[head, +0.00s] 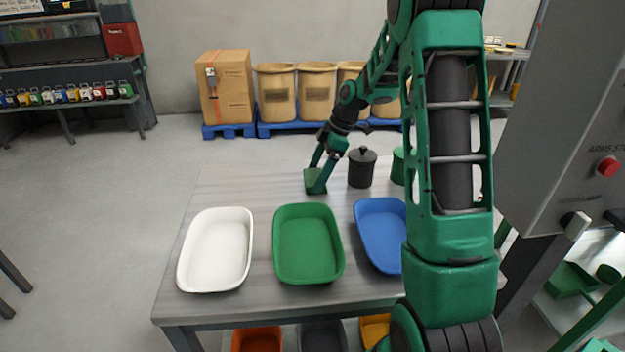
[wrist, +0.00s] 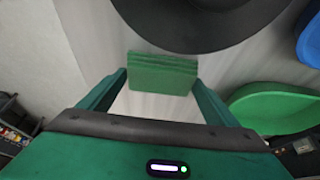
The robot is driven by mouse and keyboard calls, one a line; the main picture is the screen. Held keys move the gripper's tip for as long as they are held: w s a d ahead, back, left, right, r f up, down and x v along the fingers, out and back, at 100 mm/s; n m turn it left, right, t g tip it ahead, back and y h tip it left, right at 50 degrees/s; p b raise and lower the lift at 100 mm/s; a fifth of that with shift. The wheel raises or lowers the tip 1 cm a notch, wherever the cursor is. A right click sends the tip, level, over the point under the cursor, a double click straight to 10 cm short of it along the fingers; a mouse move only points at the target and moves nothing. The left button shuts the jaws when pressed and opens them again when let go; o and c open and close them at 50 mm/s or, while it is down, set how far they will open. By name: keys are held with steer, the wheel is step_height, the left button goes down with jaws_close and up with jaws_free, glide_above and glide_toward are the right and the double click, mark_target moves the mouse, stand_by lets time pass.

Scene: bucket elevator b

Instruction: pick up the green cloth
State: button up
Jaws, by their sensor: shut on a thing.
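The green cloth (head: 315,186) is a small folded block at the back of the grey table, left of a black lidded jar. In the wrist view the folded cloth (wrist: 162,76) shows its stacked layers between my fingertips. My gripper (head: 318,172) reaches down from above and is shut on the cloth. In the wrist view my gripper (wrist: 160,80) has one finger at each side of the cloth. I cannot tell whether the cloth's underside touches the table.
The black jar (head: 362,168) stands close to the right of my gripper. A green jar (head: 398,166) is partly hidden by my arm. White (head: 215,250), green (head: 308,245) and blue (head: 381,235) trays line the front of the table (head: 245,185). The back left is clear.

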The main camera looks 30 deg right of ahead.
mark_target(317, 176)
step_height(317, 176, up, 10)
stand_by(0.5)
steer(key=o, duration=0.3)
steer(key=shift+c, duration=1)
steer(key=shift+s, duration=0.15)
